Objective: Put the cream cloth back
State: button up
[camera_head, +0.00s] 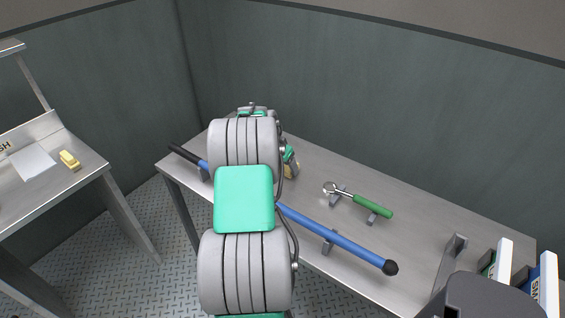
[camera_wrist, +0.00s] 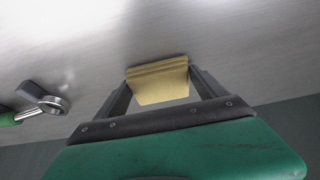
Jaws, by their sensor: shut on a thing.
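The cream cloth (camera_wrist: 158,82) is a small folded pad between the two fingers of my gripper (camera_wrist: 163,90) in the wrist view. My gripper is shut on it. I cannot tell whether the cloth touches the table top.
A green-handled ratchet (camera_head: 375,207) rests on small stands to the right. A long blue bar (camera_head: 340,243) lies along the table front, partly behind my arm. White-spined boxes (camera_head: 546,285) stand at the right end. A left bench (camera_head: 85,178) holds a yellow object (camera_head: 69,159).

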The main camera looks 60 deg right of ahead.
jog(key=shift+f+b, duration=0.2)
jog(key=shift+b, duration=0.15)
jog(key=o, duration=1.3)
jog(key=shift+r, duration=0.1)
jog(key=shift+c, duration=0.2)
